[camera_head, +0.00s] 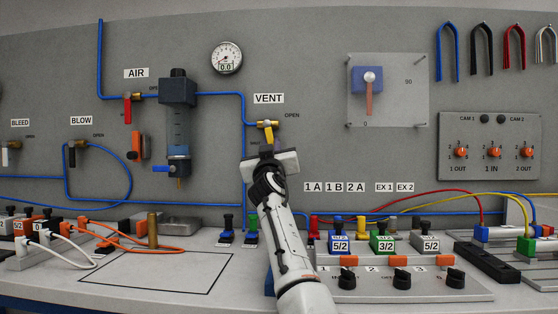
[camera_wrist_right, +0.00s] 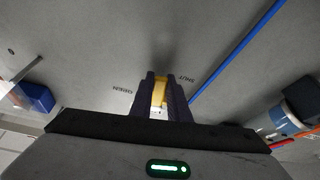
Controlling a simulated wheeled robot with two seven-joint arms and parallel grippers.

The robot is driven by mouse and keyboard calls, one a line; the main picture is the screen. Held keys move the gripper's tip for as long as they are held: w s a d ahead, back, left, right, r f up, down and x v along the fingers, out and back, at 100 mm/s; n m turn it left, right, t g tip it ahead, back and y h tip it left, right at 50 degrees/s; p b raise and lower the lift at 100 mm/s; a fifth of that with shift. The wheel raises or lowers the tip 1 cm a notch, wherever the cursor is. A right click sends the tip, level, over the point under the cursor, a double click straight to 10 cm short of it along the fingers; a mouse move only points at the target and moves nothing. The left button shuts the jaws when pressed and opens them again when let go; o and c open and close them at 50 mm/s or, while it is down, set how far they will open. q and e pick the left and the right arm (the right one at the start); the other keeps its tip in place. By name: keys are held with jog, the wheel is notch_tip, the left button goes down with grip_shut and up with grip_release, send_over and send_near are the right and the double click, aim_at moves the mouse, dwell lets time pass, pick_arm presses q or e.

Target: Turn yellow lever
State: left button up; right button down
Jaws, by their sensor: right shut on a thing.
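The yellow lever (camera_head: 268,129) sits on the brass valve under the VENT label on the grey wall panel, and points downward in the head view. My right gripper (camera_head: 268,148) reaches up to it from below. In the right wrist view the dark fingers (camera_wrist_right: 160,97) of this gripper are on both sides of the yellow lever (camera_wrist_right: 159,91) and shut on it. The lever's lower part is hidden between the fingers. My left gripper is in neither view.
A red lever (camera_head: 127,108) under AIR and the filter unit (camera_head: 177,130) are left of VENT. A blue hose (camera_head: 243,170) runs down beside my right arm. A lever plate (camera_head: 388,90) is at right. Valve blocks (camera_head: 382,241) and several connectors crowd the bench.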

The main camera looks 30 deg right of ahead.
jog(key=shift+w+a+r+m+g+h+p, duration=0.15)
jog(key=shift+a+m+h+p, duration=0.15)
jog(key=shift+m, duration=0.55)
jog(key=shift+w+a+r+m+g+h+p, duration=0.15)
jog(key=shift+m+h, duration=0.25)
jog(key=shift+m, duration=0.45)
jog(key=c, duration=1.9)
grip_release()
jog(key=shift+c, duration=0.2)
jog(key=shift+o, duration=1.3)
jog(key=shift+f, duration=0.1)
jog(key=shift+w+f, duration=0.1)
jog(key=shift+f, duration=0.05)
jog(key=shift+a+f, duration=0.1)
jog(key=shift+a, duration=0.05)
jog(key=v, duration=1)
